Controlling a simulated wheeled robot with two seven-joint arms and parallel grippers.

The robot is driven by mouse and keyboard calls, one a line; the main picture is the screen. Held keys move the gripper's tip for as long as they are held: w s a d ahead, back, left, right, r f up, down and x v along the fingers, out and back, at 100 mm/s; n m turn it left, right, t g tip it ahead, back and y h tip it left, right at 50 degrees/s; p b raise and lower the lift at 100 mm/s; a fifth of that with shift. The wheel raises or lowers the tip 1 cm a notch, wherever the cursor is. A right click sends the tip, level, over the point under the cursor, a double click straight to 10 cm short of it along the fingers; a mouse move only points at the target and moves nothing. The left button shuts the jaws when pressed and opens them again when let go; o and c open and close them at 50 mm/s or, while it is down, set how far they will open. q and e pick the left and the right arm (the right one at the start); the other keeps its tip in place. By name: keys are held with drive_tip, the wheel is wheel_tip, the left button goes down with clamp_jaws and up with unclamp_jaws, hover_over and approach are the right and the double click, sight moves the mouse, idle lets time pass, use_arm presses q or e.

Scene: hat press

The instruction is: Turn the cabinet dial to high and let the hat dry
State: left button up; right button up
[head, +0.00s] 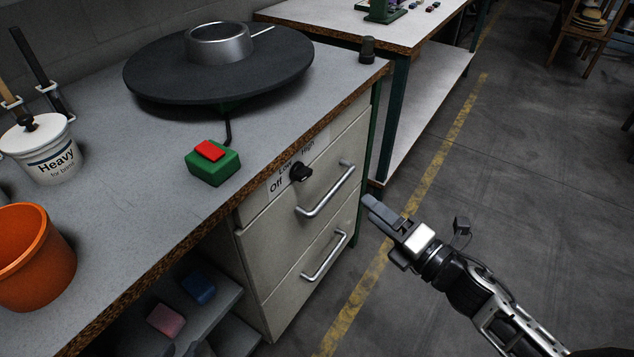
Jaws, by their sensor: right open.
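The cabinet (275,235) under the bench has a black dial (300,172) at the top of its front. The labels Off, Low and High run beside the dial; I cannot tell which one it points to. Two drawers with metal handles below the dial look closed. My right gripper (372,208) is open and empty, apart from the cabinet, to the right of the dial and the upper drawer handle (326,190). My left gripper is out of view. The hat being dried cannot be made out; any cabinet contents are hidden.
On the bench (130,185) are a dark round turntable (150,75) with a metal ring, a green box with a red button (212,160), a white tub (45,160) and an orange pot (35,260). Another table (350,20) stands behind.

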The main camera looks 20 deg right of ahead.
drive_tip(key=d+n+y, duration=0.1)
drive_tip(key=n+y, duration=0.1)
drive_tip(key=n, duration=0.5)
drive_tip(key=n+g+y, duration=0.2)
drive_tip(key=n+g, duration=0.1)
drive_tip(key=n, duration=0.3)
approach(308, 174)
drive_tip(key=x, duration=0.9)
drive_tip(key=shift+p, duration=0.35)
drive_tip(key=shift+c, duration=0.3)
drive_tip(key=c, duration=0.9)
